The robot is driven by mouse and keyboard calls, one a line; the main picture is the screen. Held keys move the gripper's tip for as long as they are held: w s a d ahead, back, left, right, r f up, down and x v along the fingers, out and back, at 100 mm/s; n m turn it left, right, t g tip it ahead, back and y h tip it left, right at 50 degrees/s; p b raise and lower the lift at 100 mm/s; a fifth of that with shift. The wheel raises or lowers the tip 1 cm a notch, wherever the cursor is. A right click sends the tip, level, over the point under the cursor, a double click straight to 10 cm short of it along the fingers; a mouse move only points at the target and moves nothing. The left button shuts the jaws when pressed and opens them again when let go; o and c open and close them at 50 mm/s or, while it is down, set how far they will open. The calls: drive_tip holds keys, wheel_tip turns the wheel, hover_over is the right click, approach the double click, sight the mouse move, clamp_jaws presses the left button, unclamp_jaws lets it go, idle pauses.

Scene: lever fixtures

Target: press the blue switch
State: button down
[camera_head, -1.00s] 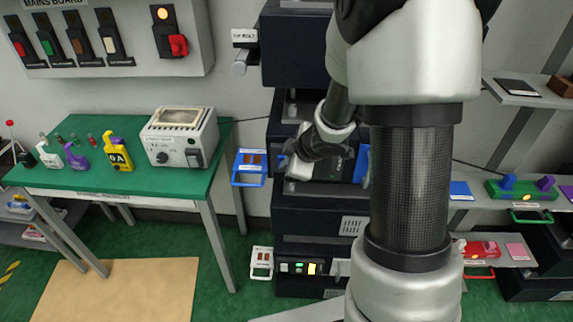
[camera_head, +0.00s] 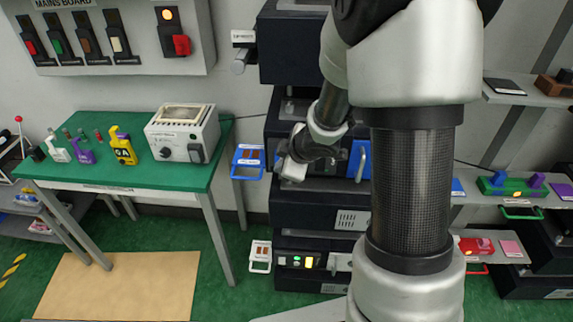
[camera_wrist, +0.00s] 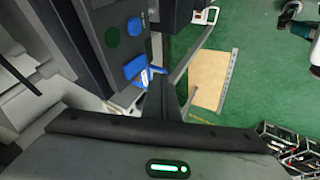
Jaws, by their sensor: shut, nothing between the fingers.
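My gripper (camera_wrist: 165,95) is shut and empty. In the wrist view its fingers point at a dark panel (camera_wrist: 118,60). A raised blue piece (camera_wrist: 134,67), which looks like the blue switch, sits on that panel just beyond and left of the fingertips. A second blue part (camera_wrist: 135,26) is farther along the panel, beside a dark green disc. I cannot tell whether the fingers touch the blue piece. In the head view my gripper (camera_head: 290,168) is at the left part of the black cabinet (camera_head: 325,215) and hides the panel face there.
A blue-framed holder (camera_head: 248,158) hangs left of the gripper. A blue handle (camera_head: 361,160) is right of it, beside my arm. A green table (camera_head: 130,165) with a grey box (camera_head: 182,133) stands at left. A white-framed holder (camera_head: 261,256) hangs lower.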

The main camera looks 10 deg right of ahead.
drive_tip(key=p+v, duration=0.2)
drive_tip(key=v, duration=0.7)
drive_tip(key=shift+d+r, duration=0.15)
drive_tip(key=shift+r, duration=0.3)
drive_tip(key=shift+w, duration=0.1)
